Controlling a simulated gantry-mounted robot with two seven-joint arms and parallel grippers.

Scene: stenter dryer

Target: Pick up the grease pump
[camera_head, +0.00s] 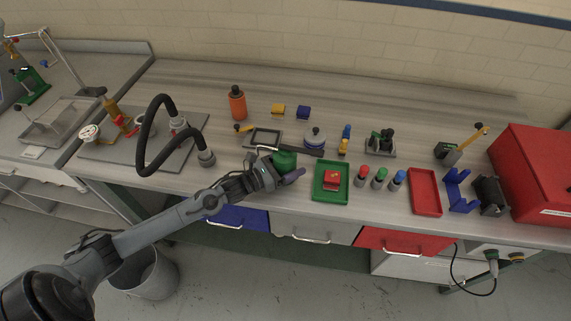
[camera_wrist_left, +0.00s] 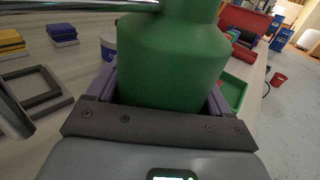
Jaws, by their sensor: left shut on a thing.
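The grease pump (camera_head: 285,159) is a green bottle-shaped body with a dark bar at its top, near the front edge of the bench. My left gripper (camera_head: 286,173) is shut on it, with one purple finger showing in front. In the left wrist view the green body (camera_wrist_left: 172,60) fills the middle between the purple fingers. A metal bar crosses the top of that view. The pump's base is hidden, so I cannot tell whether it touches the bench. My right gripper is not in view.
A green tray (camera_head: 318,194) with a red block (camera_head: 331,180) stands just right of the pump. An orange bottle (camera_head: 237,104) stands further back. The back of the bench is mostly clear.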

